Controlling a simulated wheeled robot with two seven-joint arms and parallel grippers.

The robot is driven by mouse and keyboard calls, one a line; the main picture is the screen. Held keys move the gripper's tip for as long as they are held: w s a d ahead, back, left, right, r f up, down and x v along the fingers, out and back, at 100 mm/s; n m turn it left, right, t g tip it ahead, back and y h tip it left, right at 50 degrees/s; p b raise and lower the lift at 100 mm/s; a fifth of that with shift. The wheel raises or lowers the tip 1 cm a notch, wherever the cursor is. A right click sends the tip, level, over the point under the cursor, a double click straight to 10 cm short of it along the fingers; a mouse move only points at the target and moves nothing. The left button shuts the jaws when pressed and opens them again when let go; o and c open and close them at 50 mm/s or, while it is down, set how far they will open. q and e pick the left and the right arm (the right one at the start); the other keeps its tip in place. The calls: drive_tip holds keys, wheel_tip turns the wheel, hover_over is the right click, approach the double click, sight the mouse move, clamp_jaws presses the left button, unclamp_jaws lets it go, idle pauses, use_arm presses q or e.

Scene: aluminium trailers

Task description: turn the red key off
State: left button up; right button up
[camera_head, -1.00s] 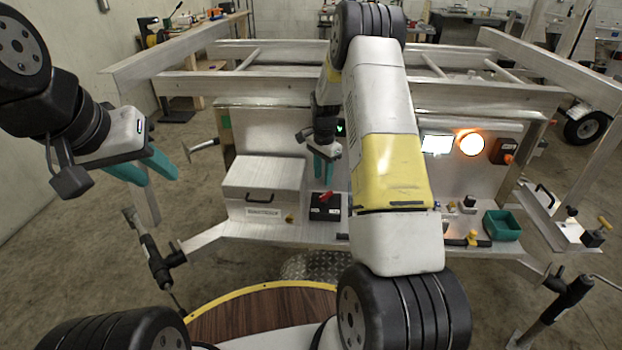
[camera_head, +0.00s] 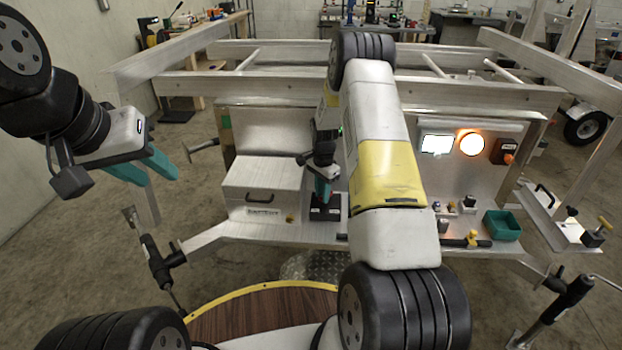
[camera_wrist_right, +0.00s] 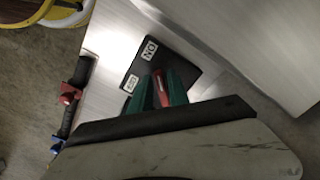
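The red key (camera_wrist_right: 160,88) sits on a black switch box (camera_wrist_right: 143,60) with white labels, seen in the right wrist view. My right gripper (camera_wrist_right: 160,90) has one green finger on each side of the key. I cannot tell whether the fingers press on it. In the head view, my right gripper (camera_head: 323,188) is right over the switch box (camera_head: 325,212) and hides the key. My left gripper (camera_head: 155,172) is open and empty in the air at the left, well away from the box.
A closed metal case (camera_head: 262,188) stands just left of the switch box. A lit white panel (camera_head: 436,144), an orange lamp (camera_head: 471,144) and a green bin (camera_head: 502,225) are to the right. My right arm hides part of the panel.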

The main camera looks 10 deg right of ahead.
clamp_jaws()
drive_tip(key=shift+n, duration=0.4)
drive_tip(key=n, duration=0.3)
drive_tip(key=shift+s+d+n, duration=0.15)
drive_tip(key=shift+s+n, duration=0.15)
drive_tip(key=n, duration=0.4)
drive_tip(key=shift+s+d+n, duration=0.15)
drive_tip(key=shift+d+n, duration=0.15)
drive_tip(key=n, duration=0.4)
drive_tip(key=shift+d+n, duration=0.3)
drive_tip(key=shift+d, duration=0.05)
drive_tip(key=shift+d+n, duration=0.15)
drive_tip(key=shift+n, duration=0.95)
drive_tip(key=shift+d+n, duration=0.15)
drive_tip(key=shift+n, duration=0.95)
